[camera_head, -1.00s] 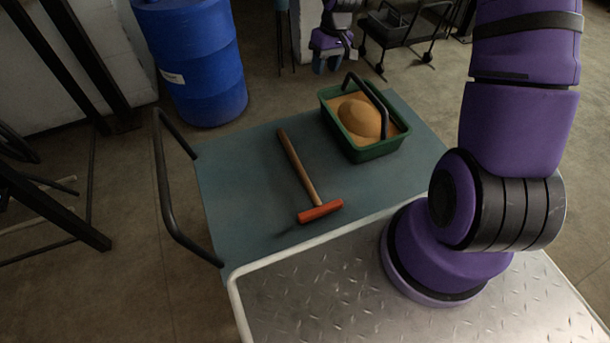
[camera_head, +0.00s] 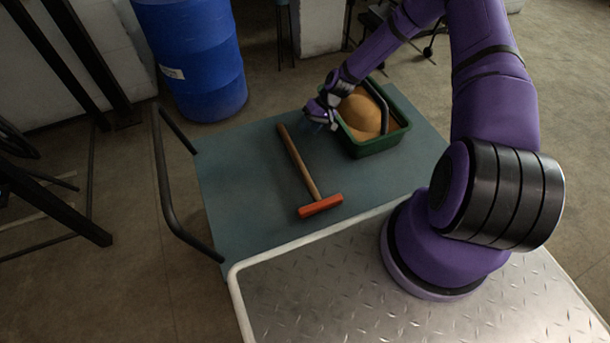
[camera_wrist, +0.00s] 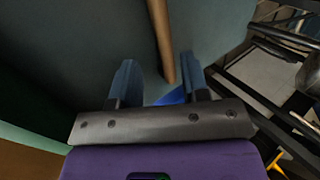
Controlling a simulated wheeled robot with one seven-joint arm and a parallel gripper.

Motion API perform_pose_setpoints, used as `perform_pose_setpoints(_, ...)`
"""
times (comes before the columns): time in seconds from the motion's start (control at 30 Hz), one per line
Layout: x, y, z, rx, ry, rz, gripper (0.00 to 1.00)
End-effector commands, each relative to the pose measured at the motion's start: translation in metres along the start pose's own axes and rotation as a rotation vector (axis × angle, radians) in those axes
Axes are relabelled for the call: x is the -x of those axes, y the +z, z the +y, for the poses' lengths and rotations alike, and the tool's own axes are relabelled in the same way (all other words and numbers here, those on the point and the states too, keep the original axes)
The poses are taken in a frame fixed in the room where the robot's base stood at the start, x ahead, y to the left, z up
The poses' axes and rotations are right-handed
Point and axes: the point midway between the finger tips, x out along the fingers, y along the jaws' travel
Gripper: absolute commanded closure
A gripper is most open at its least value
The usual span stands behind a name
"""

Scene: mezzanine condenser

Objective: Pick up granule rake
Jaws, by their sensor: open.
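The granule rake (camera_head: 299,168) lies on the blue-green cart top, with a wooden handle and an orange-red head (camera_head: 320,205) at its near end. The handle's far end points toward the back of the cart. My gripper (camera_head: 326,124) is above the cart, to the right of the handle's far part and beside the green tub. In the wrist view my gripper (camera_wrist: 157,82) is open, its two blue fingers apart. The rake's handle (camera_wrist: 163,40) shows beyond the fingers, with its end nearer the right finger. The rake's head is outside the wrist view. Nothing is between the fingertips.
A green tub (camera_head: 375,148) with tan granules and a dark handle stands at the cart's right. The cart (camera_head: 240,190) has a dark push handle (camera_head: 166,180) at left. A blue barrel (camera_head: 205,65) stands behind. The cart top left of the rake is clear.

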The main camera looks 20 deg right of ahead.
Motion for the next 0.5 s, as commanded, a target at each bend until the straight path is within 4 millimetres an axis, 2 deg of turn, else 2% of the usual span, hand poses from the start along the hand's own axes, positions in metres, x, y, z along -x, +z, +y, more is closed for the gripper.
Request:
perform_pose_setpoints(0.4, -0.051, 0.0, -0.001, 0.001, -0.003, -0.001, 0.58)
perform_pose_setpoints(0.5, -0.057, -0.001, 0.0, 0.0, -0.002, 0.0, 0.58)
